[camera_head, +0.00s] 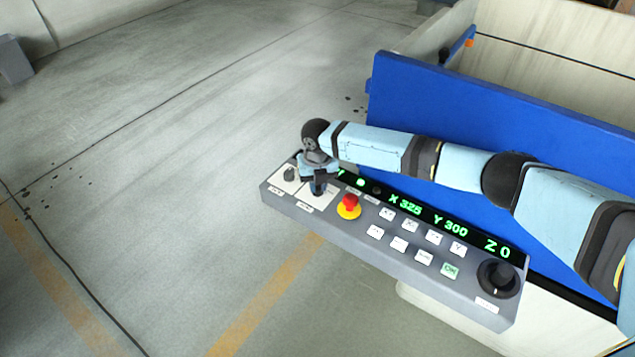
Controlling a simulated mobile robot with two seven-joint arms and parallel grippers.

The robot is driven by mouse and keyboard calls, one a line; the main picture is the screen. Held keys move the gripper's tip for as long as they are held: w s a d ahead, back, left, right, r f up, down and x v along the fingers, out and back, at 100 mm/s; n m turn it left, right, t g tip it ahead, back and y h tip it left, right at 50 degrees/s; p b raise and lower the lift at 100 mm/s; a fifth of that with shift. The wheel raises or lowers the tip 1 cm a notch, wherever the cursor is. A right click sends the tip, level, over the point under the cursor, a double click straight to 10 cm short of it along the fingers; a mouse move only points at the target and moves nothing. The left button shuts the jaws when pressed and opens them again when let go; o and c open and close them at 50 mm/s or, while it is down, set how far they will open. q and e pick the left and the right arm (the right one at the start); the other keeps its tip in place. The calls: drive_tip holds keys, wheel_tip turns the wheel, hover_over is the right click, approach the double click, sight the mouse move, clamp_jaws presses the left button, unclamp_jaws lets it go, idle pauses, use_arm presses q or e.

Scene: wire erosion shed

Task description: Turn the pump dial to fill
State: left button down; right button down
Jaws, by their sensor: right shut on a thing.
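A grey control panel (410,274) juts out in front of the blue machine. At its left end are two white square plates. The left one carries a small dark dial (289,174), which is bare. My right gripper (318,188) points down over the other plate (325,201). It is shut on the dial there, likely the pump dial, which the fingers mostly hide. The labels are too small to read, so I cannot tell the dial's setting. My left gripper is not in view.
A red and yellow stop button (349,206) stands close to the right of my gripper. Several white keys, a green readout (440,223) and a large black knob (498,278) follow along the panel. A blue machine wall (470,120) rises behind. The floor at left is clear.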

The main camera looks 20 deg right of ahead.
drive_tip(key=shift+n, duration=0.8)
drive_tip(key=c, duration=1.1)
unclamp_jaws()
drive_tip(key=shift+o, duration=0.2)
drive_tip(key=shift+r, duration=0.1)
wheel_tip(320, 180, up, 14)
drive_tip(key=shift+f, duration=0.2)
